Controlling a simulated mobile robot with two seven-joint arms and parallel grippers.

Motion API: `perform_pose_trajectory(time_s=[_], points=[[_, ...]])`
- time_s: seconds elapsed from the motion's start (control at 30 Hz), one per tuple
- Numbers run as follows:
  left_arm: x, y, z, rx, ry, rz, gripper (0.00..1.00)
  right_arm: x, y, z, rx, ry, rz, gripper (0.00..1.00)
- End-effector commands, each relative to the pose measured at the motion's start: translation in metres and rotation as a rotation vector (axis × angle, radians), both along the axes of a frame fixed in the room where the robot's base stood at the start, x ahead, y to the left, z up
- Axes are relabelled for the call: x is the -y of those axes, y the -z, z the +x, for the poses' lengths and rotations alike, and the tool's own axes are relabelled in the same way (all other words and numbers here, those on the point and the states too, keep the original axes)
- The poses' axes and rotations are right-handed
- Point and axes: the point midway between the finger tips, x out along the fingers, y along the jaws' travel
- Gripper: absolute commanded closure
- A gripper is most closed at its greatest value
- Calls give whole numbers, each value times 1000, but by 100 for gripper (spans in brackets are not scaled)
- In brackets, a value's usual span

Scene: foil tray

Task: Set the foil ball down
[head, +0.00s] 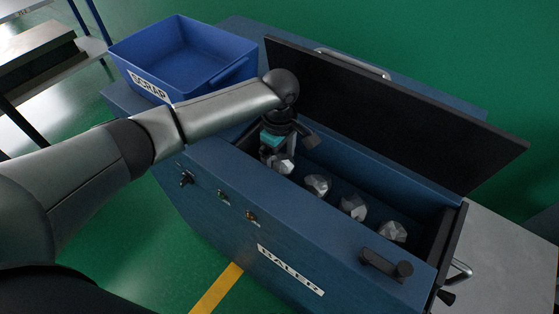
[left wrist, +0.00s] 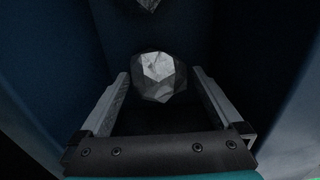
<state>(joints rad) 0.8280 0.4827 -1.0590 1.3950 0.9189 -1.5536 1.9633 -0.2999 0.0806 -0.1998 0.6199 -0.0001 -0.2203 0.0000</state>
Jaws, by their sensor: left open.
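My left gripper (head: 280,151) reaches down into the open chamber of the blue baler (head: 222,184), at its left end. Its fingers are open. A crumpled grey foil ball (head: 285,164) is just below the fingertips. In the left wrist view this foil ball (left wrist: 159,78) shows between the two spread fingers, with a dark gap on each side. Whether it rests on the chamber floor is hard to tell. More foil balls (head: 317,185) lie in a row to the right in the chamber. My right gripper is not in view.
The baler's dark lid (head: 400,110) stands open behind the chamber. A blue scrap bin (head: 185,52) sits at the back left, behind my left arm. The chamber's front wall and a black latch (head: 387,265) are close on the near side. A grey surface (head: 505,250) is at the right.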

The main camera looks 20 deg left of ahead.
Motion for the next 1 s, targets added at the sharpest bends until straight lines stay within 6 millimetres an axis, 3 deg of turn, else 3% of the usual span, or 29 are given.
perform_pose_trajectory(time_s=[0.3, 0.5, 0.7, 1.0], points=[[1, -71, 1, 4, 0, -4, 0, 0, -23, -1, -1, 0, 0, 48], [0, -103, 1, 2, 0, -1, 0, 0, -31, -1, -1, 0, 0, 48], [0, -114, 0, 1, 0, -1, 0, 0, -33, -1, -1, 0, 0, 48], [0, -114, 0, 1, -1, -1, 0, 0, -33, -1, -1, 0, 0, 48]])
